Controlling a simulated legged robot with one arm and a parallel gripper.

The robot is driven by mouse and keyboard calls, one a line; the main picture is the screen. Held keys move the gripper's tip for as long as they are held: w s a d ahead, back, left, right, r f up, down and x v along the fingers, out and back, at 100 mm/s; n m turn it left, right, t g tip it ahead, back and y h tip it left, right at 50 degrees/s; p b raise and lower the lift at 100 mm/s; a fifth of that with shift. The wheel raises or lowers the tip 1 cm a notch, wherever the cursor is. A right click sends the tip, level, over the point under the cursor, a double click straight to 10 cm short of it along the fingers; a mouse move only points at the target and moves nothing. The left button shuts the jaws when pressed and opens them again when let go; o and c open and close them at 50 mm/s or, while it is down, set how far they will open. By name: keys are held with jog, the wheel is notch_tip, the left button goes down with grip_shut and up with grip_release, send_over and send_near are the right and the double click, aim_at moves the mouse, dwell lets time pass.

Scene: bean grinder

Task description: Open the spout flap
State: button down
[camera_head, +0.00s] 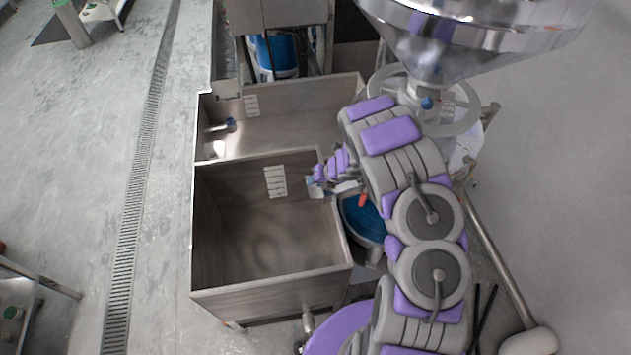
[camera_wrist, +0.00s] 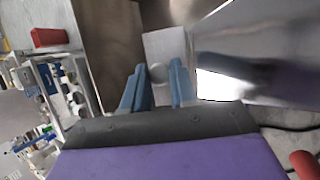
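My gripper (camera_head: 318,187) is at the end of my purple and grey arm, above the right rim of the front steel bin in the head view. In the wrist view its two blue fingers (camera_wrist: 158,84) are apart, with a visible gap between them. A pale grey plate with a rounded grey knob (camera_wrist: 158,73), which looks like the spout flap, lies just beyond the fingertips. The knob appears in line with the gap; I cannot tell whether the fingers touch it. A shiny metal body (camera_wrist: 260,50), perhaps the spout, is to the right. My arm hides much of the grinder in the head view.
The large steel hopper (camera_head: 470,30) is at upper right. The front steel bin (camera_head: 270,285) and another bin (camera_head: 290,125) behind it stand left of my arm. A blue round container (camera_head: 362,222) is beside the front bin. Open floor (camera_head: 85,150) lies at left.

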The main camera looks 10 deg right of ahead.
jog(key=c, duration=1.2)
grip_release()
jog(key=shift+d+f, duration=0.1)
jog(key=shift+d, duration=0.05)
jog(key=shift+c, duration=0.2)
jog(key=o, duration=0.3)
jog(key=shift+w+d, duration=0.1)
jog(key=shift+d, duration=0.1)
jog(key=shift+o, duration=0.2)
jog(key=shift+s+r, duration=0.25)
jog(key=shift+r, duration=0.3)
jog(key=b+v, duration=0.2)
jog(key=v, duration=1.4)
jog(key=shift+d+b, duration=0.35)
jog(key=shift+f, duration=0.1)
